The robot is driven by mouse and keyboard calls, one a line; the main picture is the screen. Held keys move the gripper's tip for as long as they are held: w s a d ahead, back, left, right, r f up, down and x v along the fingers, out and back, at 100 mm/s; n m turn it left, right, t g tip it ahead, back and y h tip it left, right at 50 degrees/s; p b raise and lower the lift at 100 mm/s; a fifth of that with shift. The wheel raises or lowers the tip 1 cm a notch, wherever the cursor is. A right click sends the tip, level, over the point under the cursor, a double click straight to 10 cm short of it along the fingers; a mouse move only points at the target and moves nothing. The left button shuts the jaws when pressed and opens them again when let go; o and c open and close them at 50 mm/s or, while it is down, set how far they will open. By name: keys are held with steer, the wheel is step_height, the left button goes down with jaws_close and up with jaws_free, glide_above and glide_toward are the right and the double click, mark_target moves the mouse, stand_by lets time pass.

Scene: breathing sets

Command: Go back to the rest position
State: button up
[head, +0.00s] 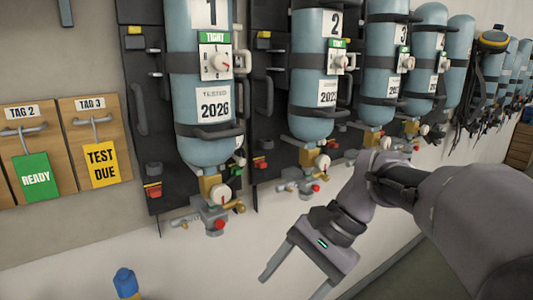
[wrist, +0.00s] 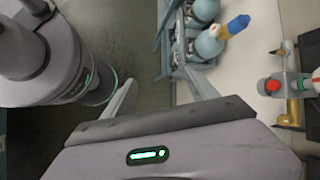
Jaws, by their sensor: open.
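My gripper (head: 292,284) hangs low at the lower middle of the head view, in front of the pale wall. Its two fingers are apart with nothing between them. In the wrist view the gripper (wrist: 163,90) also shows open fingers, over dark floor. My arm reaches in from the right edge of the head view. Cylinder 1 (head: 197,140) stands upright on its dark backplate, up and left of the gripper. A brass and grey valve (head: 214,222) is under it. Cylinder 2 (head: 313,110) is above the gripper. The gripper touches neither cylinder.
Tag boards hold a green READY tag (head: 31,177) and a yellow TEST DUE tag (head: 102,165) at left. A blue-topped item (head: 126,282) is at the bottom edge. A blue rack (wrist: 172,40) with cylinders stands beyond the fingers. More cylinders and a harness (head: 488,75) line the wall rightward.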

steer(key=s+d+f+n+t+h, duration=0.1)
steer(key=s+d+f+t+h, duration=0.1)
steer(key=s, duration=0.4)
steer(key=s+d+f+n+t+h, duration=0.2)
steer(key=s+d+f+t, duration=0.1)
steer(key=s, duration=0.4)
steer(key=shift+s+d+f+n+t+h+b, duration=0.3)
steer(key=shift+d+t+h+b, duration=0.15)
steer(key=shift+d+t, duration=0.6)
steer(key=shift+a, duration=0.15)
